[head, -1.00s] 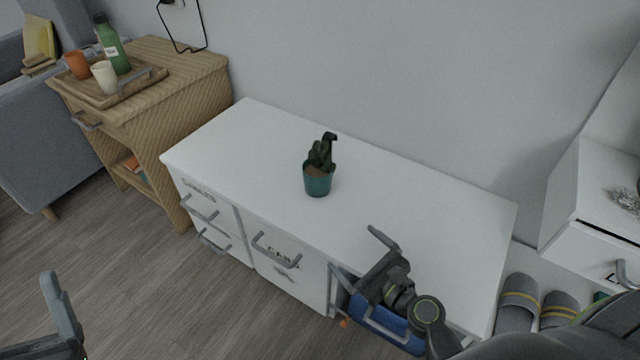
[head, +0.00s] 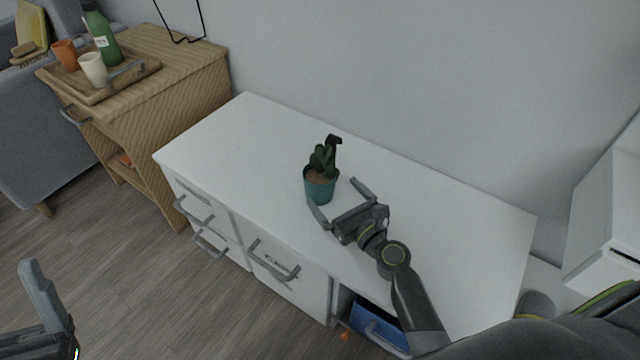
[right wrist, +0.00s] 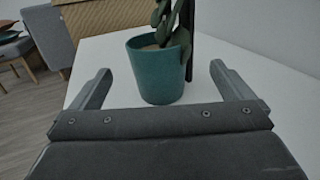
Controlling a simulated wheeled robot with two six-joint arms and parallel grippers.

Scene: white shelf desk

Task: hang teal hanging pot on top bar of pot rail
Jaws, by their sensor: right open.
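The teal hanging pot (head: 320,190) stands upright on the white desk top, with a dark green plant in it and a dark hook rising above. In the right wrist view the teal pot (right wrist: 158,72) is just ahead, between the lines of the two fingers. My right gripper (head: 341,198) is open and empty, its fingers pointing at the pot from the front right. It also shows in the right wrist view (right wrist: 160,85). Part of my left gripper (head: 48,300) shows at the lower left, over the floor; its jaw state is unclear.
The white desk (head: 235,135) has a clear top around the pot and drawers with grey handles below. A blue bin (head: 378,325) sits in its open bay. A wooden cabinet (head: 190,70) at left bears a tray with a bottle and cups. A white unit (head: 610,220) stands at right.

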